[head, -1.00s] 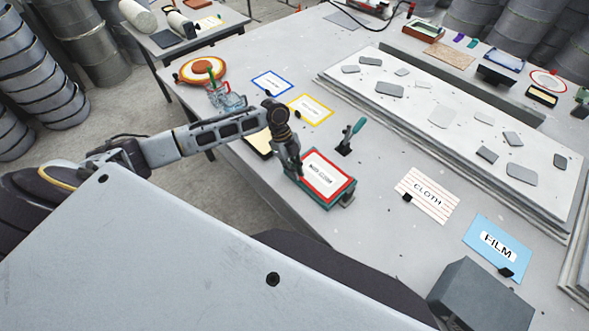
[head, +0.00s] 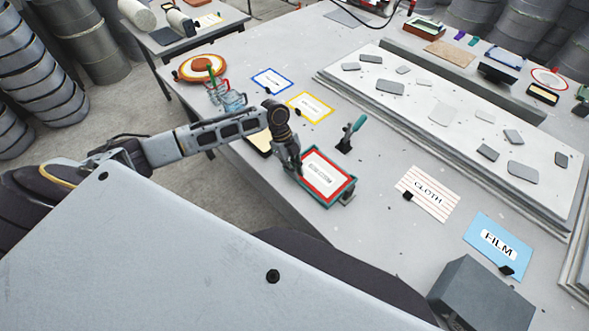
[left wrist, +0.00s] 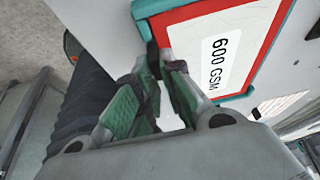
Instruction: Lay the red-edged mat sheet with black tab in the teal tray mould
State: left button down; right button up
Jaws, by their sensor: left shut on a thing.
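The red-edged mat sheet (head: 327,176), white with a printed label, lies flat within the rim of the teal tray mould (head: 325,206) near the table's front edge. In the left wrist view the sheet (left wrist: 212,48) reads 600 GSM and the teal rim (left wrist: 285,28) shows around it. My left gripper (head: 298,170) is at the sheet's left edge, pointing down. In the left wrist view its green-padded fingers (left wrist: 166,72) are shut on the black tab (left wrist: 152,56), which they partly hide. Whether the sheet touches the tray floor is hard to tell. My right gripper is not in view.
A teal-handled clamp (head: 352,134) stands just behind the tray. The CLOTH sheet (head: 428,193) and blue FILM sheet (head: 497,243) lie to the right. Yellow-edged (head: 310,106) and blue-edged (head: 272,79) sheets lie behind left. A large pale slab (head: 450,110) fills the back.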

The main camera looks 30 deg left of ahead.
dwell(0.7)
pick_arm(q)
jog(key=c, duration=1.5)
grip_release()
jog(key=shift+o, duration=0.2)
jog(key=shift+r, duration=0.1)
jog(key=v, duration=1.1)
jog(key=shift+r, duration=0.4)
jog(key=shift+a, duration=0.15)
